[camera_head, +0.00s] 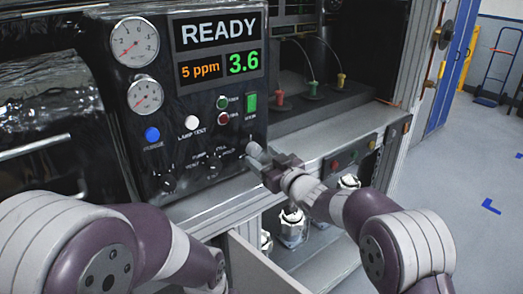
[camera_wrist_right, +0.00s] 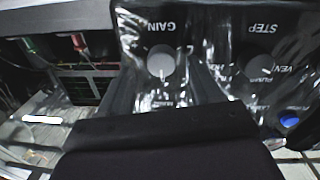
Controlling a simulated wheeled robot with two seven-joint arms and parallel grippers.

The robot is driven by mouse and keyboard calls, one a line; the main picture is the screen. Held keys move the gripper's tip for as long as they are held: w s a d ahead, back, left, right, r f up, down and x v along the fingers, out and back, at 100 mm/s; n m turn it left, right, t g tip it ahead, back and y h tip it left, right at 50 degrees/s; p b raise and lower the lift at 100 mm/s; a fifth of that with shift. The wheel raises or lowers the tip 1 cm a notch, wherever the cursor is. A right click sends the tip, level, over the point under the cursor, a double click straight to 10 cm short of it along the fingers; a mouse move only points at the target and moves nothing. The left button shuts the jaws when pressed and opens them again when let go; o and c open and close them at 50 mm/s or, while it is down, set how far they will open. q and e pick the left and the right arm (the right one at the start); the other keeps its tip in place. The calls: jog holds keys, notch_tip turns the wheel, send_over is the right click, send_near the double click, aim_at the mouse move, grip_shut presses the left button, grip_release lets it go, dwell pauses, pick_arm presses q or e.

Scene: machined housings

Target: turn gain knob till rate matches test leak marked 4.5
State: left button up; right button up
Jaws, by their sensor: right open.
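The gain knob (camera_wrist_right: 161,62) is a round grey knob on the dark panel, below the lettering GAIN in the right wrist view, which shows the panel upside down. My right gripper (camera_wrist_right: 164,88) is open, its dark fingers around the knob's sides; I cannot tell whether they touch it. In the head view my right gripper (camera_head: 262,160) is at the panel's lower right and largely covers that knob. The green rate readout (camera_head: 243,63) shows 3.6. A 4.5 mark is not legible in either view. My left arm is at the lower left; its gripper is out of frame.
The panel also has a READY display (camera_head: 217,33), two gauges (camera_head: 135,42), a blue button (camera_head: 152,134), a white lamp-test button (camera_head: 192,122) and a green switch (camera_head: 251,102). The STEP knob (camera_wrist_right: 262,66) is close beside the gain knob. A ledge (camera_head: 320,150) runs beyond the gripper.

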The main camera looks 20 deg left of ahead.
aim_at(254, 150)
jog(key=shift+w+a+r, duration=0.1)
jog(key=shift+w+a, duration=0.25)
jog(key=shift+a, duration=0.2)
jog(key=shift+w+a+r, duration=0.1)
jog(key=shift+a, duration=0.2)
jog(key=shift+w, duration=0.1)
jog(key=c, duration=1)
jog(key=shift+c, duration=0.2)
jog(key=shift+p, duration=0.3)
